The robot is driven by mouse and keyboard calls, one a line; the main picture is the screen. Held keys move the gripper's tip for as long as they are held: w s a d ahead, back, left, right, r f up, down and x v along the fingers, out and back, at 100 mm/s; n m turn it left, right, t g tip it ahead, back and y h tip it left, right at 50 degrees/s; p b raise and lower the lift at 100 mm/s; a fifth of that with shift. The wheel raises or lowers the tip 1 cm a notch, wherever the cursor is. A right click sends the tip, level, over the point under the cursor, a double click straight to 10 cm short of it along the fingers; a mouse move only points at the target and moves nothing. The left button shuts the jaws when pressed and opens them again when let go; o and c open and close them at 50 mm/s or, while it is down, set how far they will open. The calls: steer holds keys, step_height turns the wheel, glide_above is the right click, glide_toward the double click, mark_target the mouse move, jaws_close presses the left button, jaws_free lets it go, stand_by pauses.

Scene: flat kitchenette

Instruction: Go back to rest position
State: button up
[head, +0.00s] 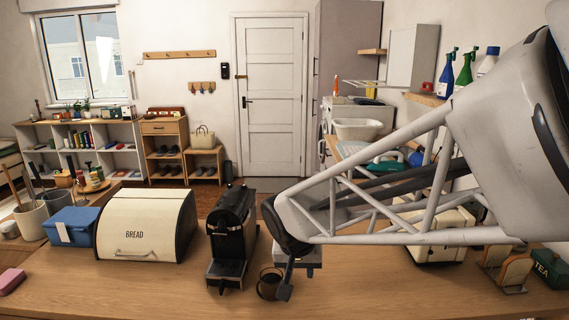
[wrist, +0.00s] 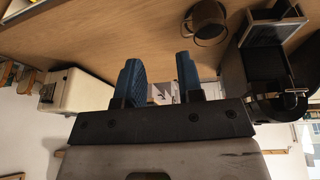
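My gripper (head: 286,284) hangs at the end of my arm over the wooden counter, just right of a dark mug (head: 268,290). In the wrist view, my gripper (wrist: 159,65) has its two blue-padded fingers apart, with nothing held between them. The mug also shows in the wrist view (wrist: 208,22), beyond the fingertips and apart from them. It stands on the counter in front of the black coffee machine (head: 231,235). My arm hides part of the counter on the right.
A cream bread box (head: 147,225) and a blue box (head: 71,227) stand left of the coffee machine. A cream toaster (wrist: 75,92), bread slices in a rack (head: 512,270) and a green tea tin (head: 548,268) stand to the right. The counter's front left is mostly clear.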

steer(key=s+d+r, duration=0.3)
steer(key=s+d, duration=1.2)
steer(key=s, duration=0.4)
steer(key=shift+s+d+n+g+y, duration=0.15)
steer(key=shift+s+n+g+y, duration=0.25)
steer(key=shift+r, duration=0.1)
